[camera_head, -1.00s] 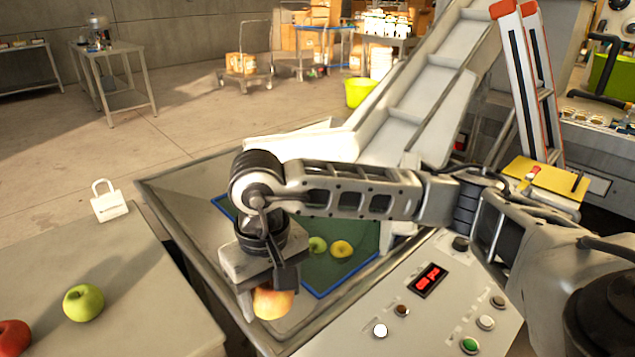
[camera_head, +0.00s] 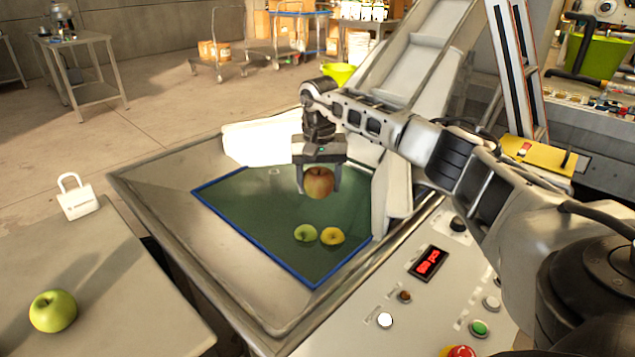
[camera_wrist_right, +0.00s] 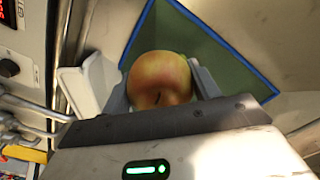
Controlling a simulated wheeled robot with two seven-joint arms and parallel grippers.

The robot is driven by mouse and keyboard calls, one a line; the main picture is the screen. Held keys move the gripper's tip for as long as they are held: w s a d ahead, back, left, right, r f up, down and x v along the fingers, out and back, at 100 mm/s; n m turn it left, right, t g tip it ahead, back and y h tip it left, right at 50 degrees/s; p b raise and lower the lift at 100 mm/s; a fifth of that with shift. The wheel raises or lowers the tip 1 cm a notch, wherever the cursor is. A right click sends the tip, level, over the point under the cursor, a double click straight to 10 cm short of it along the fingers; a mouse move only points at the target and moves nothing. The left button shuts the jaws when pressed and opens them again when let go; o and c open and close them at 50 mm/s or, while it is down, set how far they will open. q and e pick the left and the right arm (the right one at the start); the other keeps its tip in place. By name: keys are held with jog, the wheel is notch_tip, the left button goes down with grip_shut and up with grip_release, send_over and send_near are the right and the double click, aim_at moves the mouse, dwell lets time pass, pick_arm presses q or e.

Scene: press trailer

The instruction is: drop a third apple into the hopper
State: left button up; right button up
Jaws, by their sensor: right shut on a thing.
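My right gripper (camera_head: 319,180) is shut on a red-yellow apple (camera_head: 318,184) and holds it above the hopper (camera_head: 152,185). In the right wrist view the same apple (camera_wrist_right: 160,78) sits between the two fingers of the gripper (camera_wrist_right: 163,85). The hopper has sloping metal walls and a blue-edged green floor (camera_head: 250,215). A green apple (camera_head: 305,233) and a yellow apple (camera_head: 332,236) lie side by side on that floor, below and apart from the held apple. My left gripper is in neither view.
A green apple (camera_head: 53,311) and a white padlock-shaped object (camera_head: 77,197) are on the table (camera_head: 120,290) at left. A control panel (camera_head: 410,310) with buttons and a red display borders the hopper at right. A conveyor chute (camera_head: 410,75) rises behind.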

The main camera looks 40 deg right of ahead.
aim_at(319, 171)
jog(key=shift+f+b, duration=2.15)
jog(key=shift+f, duration=0.45)
jog(key=o, duration=1.2)
jog(key=shift+a, duration=0.1)
jog(key=shift+c, duration=0.2)
notch_tip(319, 171, up, 16)
jog(key=shift+r+p, duration=0.1)
jog(key=shift+p, duration=0.9)
jog(key=shift+s, duration=0.1)
